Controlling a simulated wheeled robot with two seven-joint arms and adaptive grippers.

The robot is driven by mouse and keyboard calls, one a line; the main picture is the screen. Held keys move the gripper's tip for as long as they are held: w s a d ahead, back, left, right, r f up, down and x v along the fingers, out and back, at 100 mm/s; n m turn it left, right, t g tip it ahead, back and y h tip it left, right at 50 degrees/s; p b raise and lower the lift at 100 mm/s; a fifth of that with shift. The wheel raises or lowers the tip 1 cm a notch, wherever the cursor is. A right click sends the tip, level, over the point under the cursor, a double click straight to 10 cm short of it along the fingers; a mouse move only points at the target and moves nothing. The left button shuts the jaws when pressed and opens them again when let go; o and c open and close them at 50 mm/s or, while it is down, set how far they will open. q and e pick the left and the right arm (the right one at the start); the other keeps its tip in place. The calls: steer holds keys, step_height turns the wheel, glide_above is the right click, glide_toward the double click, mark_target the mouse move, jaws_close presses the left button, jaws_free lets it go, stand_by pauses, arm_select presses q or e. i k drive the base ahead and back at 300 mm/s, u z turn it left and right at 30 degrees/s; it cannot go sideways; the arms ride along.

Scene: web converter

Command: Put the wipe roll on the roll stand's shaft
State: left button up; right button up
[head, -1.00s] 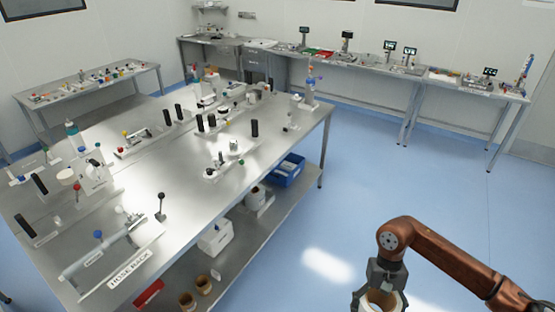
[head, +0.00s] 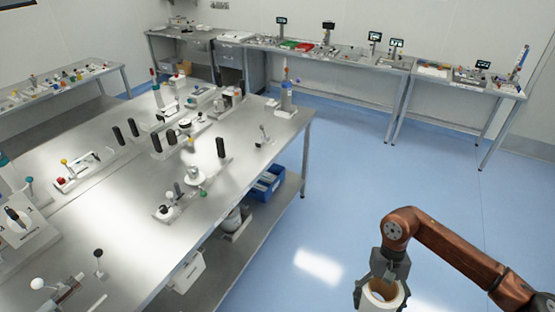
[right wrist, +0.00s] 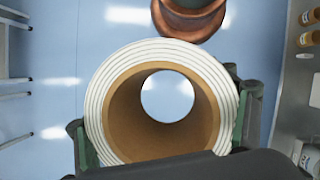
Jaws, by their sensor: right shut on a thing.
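The wipe roll (head: 385,300), white with a brown cardboard core, is at the bottom right of the head view. My right gripper (head: 382,285) is shut on it, with a finger on either side. In the right wrist view the roll (right wrist: 205,112) fills the middle, and blue floor shows through its open core. The roll is held over the floor, well to the right of the steel table (head: 110,215). A small fixture with dark upright posts and a white disc (head: 194,174) stands on the table; I cannot tell whether it is the roll stand. My left gripper is out of view.
Several black posts (head: 221,147) and small fixtures stand on the table. A blue bin (head: 268,182) and a white box (head: 187,271) sit on its lower shelf. A bench (head: 350,58) with displays runs along the back wall. The blue floor between is clear.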

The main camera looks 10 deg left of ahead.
mark_target(195, 178)
steer(key=u, duration=0.45)
steer(key=i, duration=0.8)
steer(key=u, duration=0.8)
